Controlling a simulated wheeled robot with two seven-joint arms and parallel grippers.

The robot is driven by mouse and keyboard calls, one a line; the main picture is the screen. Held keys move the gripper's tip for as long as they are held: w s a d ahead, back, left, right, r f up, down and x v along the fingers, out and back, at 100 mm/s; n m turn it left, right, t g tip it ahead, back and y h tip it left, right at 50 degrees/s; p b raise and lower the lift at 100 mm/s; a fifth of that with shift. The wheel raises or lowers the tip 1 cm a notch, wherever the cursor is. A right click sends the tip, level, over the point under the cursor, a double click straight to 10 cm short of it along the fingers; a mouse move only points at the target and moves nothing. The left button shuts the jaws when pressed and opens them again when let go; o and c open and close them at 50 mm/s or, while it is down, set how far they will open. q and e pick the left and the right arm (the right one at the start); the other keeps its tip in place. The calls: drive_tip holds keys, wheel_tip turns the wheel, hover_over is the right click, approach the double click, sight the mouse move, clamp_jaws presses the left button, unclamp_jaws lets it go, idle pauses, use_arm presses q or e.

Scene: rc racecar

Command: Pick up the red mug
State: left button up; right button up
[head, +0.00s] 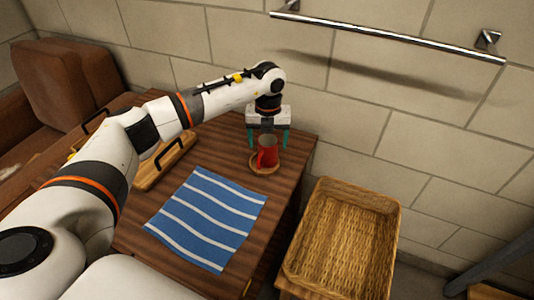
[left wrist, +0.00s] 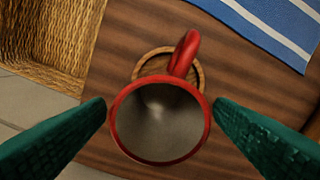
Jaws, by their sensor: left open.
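The red mug (head: 267,153) stands upright on a round wooden coaster (head: 258,168) near the far right corner of the wooden table. In the left wrist view I look down into the empty mug (left wrist: 160,122), with its handle toward the top of the picture and the coaster (left wrist: 150,68) partly hidden under it. My left gripper (head: 270,140) is open above the mug, its green fingers on either side of it. In the left wrist view the fingertips (left wrist: 160,108) flank the mug's rim with gaps on both sides. My right gripper is not in view.
A blue cloth with white stripes (head: 208,218) lies flat on the table. A wooden tray with a black handle (head: 165,165) is left of it, partly behind my arm. A wicker basket (head: 390,210) stands right of the table. A wall with a metal rail (head: 390,38) is behind.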

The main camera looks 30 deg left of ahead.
sight(268, 151)
use_arm(q)
wheel_tip(268, 151, down, 5)
drive_tip(key=shift+s+r, duration=0.15)
drive_tip(key=shift+r, duration=0.15)
drive_tip(key=c, duration=1.2)
